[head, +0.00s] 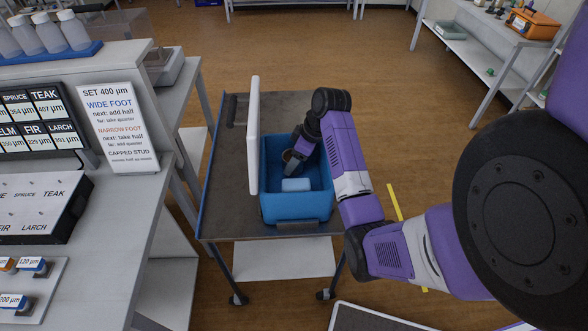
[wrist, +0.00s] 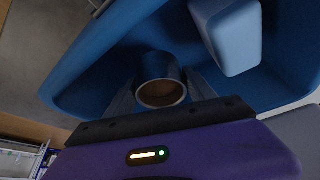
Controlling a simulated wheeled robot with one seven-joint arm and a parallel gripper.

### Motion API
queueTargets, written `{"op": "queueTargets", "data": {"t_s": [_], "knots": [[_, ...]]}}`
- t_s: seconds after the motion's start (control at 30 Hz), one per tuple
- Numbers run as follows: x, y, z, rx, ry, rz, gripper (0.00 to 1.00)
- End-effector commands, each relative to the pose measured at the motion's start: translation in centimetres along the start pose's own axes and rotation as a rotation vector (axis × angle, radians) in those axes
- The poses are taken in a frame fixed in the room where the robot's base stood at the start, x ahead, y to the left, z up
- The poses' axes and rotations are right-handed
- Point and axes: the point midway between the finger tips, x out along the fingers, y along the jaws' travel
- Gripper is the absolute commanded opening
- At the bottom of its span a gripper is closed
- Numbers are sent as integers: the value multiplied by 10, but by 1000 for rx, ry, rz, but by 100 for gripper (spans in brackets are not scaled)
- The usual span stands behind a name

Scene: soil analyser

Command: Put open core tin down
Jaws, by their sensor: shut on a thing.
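The open core tin (wrist: 161,92) is a short round tin with a dark outside and a brown inside, its open mouth showing in the wrist view. My gripper (wrist: 162,88) is shut on it, with one finger on each side. In the head view the tin (head: 291,156) shows in part beside my gripper (head: 297,160), inside the blue crate (head: 296,210), near its back left. Whether the tin touches the crate floor cannot be told.
A pale blue block (head: 296,185) lies in the crate, in front of the tin; it also shows in the wrist view (wrist: 228,38). A white upright panel (head: 253,135) stands at the crate's left. The crate rests on a dark-topped cart (head: 225,205). A bench with signs is at left.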

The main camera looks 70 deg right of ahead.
Motion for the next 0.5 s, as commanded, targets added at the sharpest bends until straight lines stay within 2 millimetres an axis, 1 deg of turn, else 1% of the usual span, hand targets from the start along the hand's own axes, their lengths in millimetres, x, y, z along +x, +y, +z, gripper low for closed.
{"op": "queueTargets", "data": {"t_s": [0.17,0.3,0.4,0.5], "knots": [[12,0,6,0,-1,-1,9],[32,0,14,2,-1,-1,9],[41,0,17,0,0,0,9],[44,0,18,-1,1,2,8]]}}
